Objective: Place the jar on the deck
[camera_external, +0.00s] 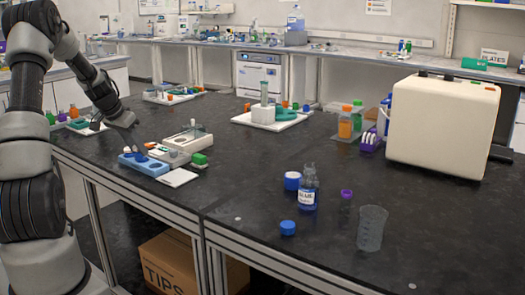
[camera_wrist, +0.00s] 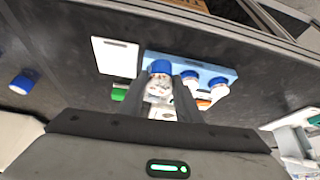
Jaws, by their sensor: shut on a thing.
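My gripper (camera_wrist: 162,88) is shut on a jar (camera_wrist: 158,84) with a blue cap and a whitish body, seen between the two grey fingers in the wrist view. The jar's lower part is hidden by the gripper. A light blue tray (camera_wrist: 212,72) with blue-capped containers lies beyond the jar in the wrist view, beside a white square plate (camera_wrist: 115,56). The tray (camera_external: 150,167) and plate (camera_external: 180,178) also show in the external view. I cannot tell which surface is the deck.
A green block (camera_external: 200,159) and a clear-lidded box (camera_external: 188,138) stand by the tray. A cream machine (camera_external: 440,130) stands at right.

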